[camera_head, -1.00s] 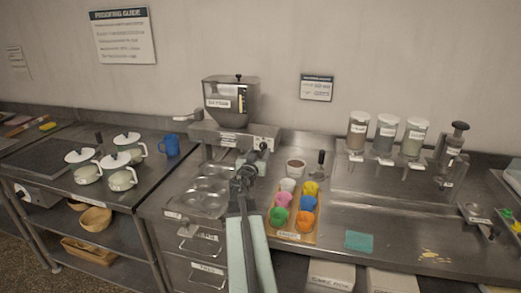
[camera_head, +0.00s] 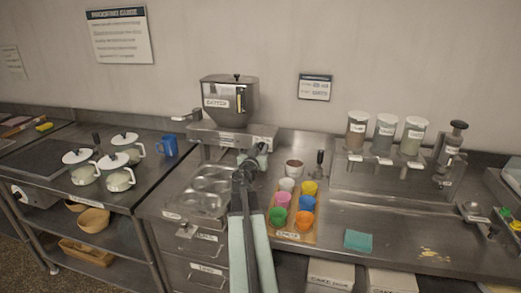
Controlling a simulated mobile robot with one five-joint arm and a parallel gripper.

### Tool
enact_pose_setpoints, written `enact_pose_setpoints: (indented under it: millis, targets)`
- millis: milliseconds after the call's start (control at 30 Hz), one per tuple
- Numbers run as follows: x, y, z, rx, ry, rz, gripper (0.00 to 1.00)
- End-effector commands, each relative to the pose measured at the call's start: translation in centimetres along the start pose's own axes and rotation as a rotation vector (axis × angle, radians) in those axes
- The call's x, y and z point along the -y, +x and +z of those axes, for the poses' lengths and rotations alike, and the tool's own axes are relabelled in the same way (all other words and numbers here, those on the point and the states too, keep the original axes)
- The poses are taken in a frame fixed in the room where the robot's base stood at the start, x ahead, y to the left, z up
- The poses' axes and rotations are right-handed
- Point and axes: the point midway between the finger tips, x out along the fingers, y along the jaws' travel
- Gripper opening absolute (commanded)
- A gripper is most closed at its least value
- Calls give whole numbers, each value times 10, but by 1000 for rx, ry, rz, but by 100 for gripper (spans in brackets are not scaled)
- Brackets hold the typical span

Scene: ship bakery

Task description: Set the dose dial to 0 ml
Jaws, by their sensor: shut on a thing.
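The batter dispenser (camera_head: 229,105) stands against the back wall, with a dark clear hopper on a grey metal base (camera_head: 225,135). My gripper (camera_head: 258,155) reaches up to the right end of the base's front, where the dose dial is. It is shut on the dial there. My gripper and wrist cover the dial, so its pointer and its setting cannot be read. My arm comes up from the bottom middle of the picture.
A muffin tin (camera_head: 205,190) lies left of my arm. A wooden tray (camera_head: 290,236) of coloured cups stands close on the right, with a small bowl (camera_head: 294,167) behind it. White pots and a blue mug (camera_head: 167,146) are on the left counter.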

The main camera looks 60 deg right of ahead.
Motion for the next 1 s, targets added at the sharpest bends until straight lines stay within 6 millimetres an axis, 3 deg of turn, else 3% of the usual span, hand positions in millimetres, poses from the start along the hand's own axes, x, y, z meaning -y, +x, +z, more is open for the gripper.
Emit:
enact_pose_setpoints:
  millis: [267, 1000]
  targets:
    - [1, 0, 0, 0, -178, 0, 0]
    - [1, 0, 2, 1, -879, 2, 0]
